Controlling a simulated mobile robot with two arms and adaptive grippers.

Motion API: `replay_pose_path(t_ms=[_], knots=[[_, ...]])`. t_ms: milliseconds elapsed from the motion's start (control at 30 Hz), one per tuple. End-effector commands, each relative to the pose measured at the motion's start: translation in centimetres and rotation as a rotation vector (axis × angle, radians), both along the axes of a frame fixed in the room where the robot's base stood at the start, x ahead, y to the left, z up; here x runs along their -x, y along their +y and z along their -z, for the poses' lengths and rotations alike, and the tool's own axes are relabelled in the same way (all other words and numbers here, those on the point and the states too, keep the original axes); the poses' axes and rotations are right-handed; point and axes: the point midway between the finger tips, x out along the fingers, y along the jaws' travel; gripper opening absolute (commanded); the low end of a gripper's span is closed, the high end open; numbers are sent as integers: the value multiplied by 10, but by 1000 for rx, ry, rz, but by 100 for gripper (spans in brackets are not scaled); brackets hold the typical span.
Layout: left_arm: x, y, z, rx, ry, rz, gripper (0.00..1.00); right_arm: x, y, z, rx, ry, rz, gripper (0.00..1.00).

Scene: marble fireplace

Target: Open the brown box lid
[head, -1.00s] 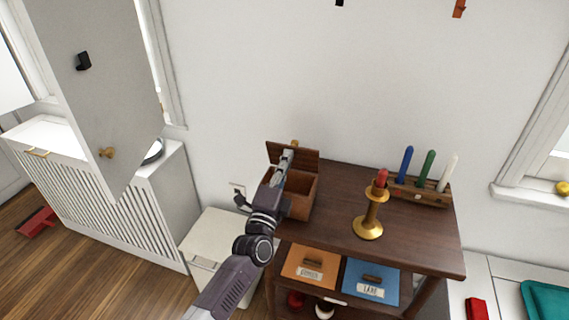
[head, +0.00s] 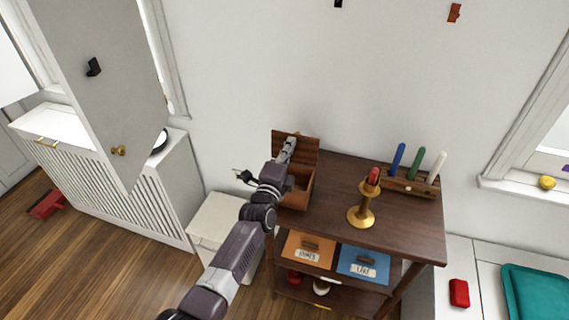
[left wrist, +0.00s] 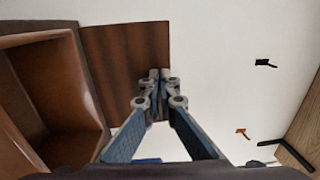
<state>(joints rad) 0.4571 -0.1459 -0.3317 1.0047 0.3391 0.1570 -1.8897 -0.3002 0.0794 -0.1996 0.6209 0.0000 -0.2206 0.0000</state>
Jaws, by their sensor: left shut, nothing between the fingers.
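The brown wooden box (head: 296,196) stands at the left end of the dark wooden table. Its lid (head: 307,152) is raised and stands up at the back, near the wall. In the left wrist view the open box (left wrist: 88,85) is at the left, and the lid (left wrist: 120,60) stands out from it. My left gripper (head: 291,141) reaches over the box, its fingertips in front of the lid. In the left wrist view its fingers (left wrist: 160,74) are together at the lid's edge, holding nothing; I cannot tell whether they touch it. My forearm hides part of the box. My right gripper is not in view.
On the table (head: 328,205) stand a brass candlestick (head: 361,214) with a red candle and a wooden holder (head: 408,187) with blue, green and white candles. A white cabinet (head: 217,222) is at the left.

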Motion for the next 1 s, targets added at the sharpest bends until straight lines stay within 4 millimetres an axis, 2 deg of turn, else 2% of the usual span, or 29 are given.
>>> replay_pose_path(t_ms=[767,1000], knots=[[-7,-2,-2,1,-1,0,0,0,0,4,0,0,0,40],[-7,6,-6,-1,0,-1,0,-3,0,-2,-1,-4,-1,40]])
